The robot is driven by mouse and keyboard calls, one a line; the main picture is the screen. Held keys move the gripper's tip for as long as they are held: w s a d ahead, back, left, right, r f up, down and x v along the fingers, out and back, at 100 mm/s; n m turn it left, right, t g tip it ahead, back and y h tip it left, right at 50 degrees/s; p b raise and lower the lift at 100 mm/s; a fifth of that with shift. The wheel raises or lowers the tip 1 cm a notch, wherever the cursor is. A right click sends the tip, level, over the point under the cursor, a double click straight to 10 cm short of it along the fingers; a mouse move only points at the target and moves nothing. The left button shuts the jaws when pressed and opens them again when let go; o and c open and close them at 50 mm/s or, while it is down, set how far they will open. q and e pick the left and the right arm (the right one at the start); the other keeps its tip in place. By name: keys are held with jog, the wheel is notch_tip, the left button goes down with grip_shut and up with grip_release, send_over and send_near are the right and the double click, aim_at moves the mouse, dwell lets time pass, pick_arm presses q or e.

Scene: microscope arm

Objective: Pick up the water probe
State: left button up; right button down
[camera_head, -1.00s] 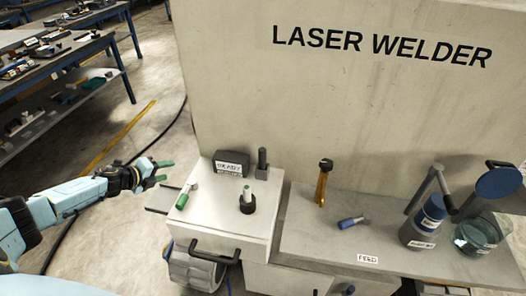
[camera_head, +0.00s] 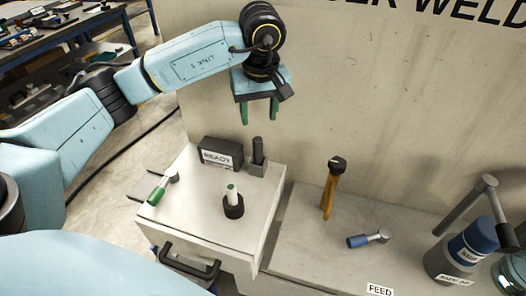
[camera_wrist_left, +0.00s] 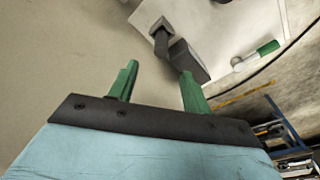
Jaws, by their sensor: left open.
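My left gripper (camera_head: 258,115) is open and empty, its green fingers pointing down above the back of the white cabinet top; it also shows in the left wrist view (camera_wrist_left: 158,74). No readable label marks the water probe. A green-handled probe (camera_head: 157,191) lies at the cabinet's left edge; it also shows in the left wrist view (camera_wrist_left: 262,52). A blue-handled probe (camera_head: 362,241) lies on the grey shelf, well right of the gripper. A pale green-tipped piece (camera_head: 232,193) stands upright in a black round holder (camera_head: 233,210). My right gripper is out of view.
A dark READY block (camera_head: 219,153) and a dark post (camera_head: 258,152) stand at the back of the cabinet top (camera_head: 190,220). An orange upright tool (camera_head: 328,194), a blue-banded canister (camera_head: 462,259) and a glass vessel (camera_head: 510,270) occupy the shelf. The laser welder wall (camera_head: 340,100) rises behind.

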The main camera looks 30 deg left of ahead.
aim_at(258, 148)
pick_arm(q)
jog(key=f, duration=0.6)
jog(key=shift+a+f+b, duration=0.15)
jog(key=shift+a+b, duration=0.1)
jog(key=shift+b, duration=0.05)
jog(key=shift+w+f, duration=0.15)
jog(key=shift+f, duration=0.55)
jog(key=f, duration=0.4)
jog(key=shift+w+a+f, duration=0.2)
jog(key=shift+a+f, duration=0.1)
jog(key=shift+c, duration=0.3)
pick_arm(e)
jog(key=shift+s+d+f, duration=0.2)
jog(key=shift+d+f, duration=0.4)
pick_arm(q)
jog(key=c, duration=1)
grip_shut()
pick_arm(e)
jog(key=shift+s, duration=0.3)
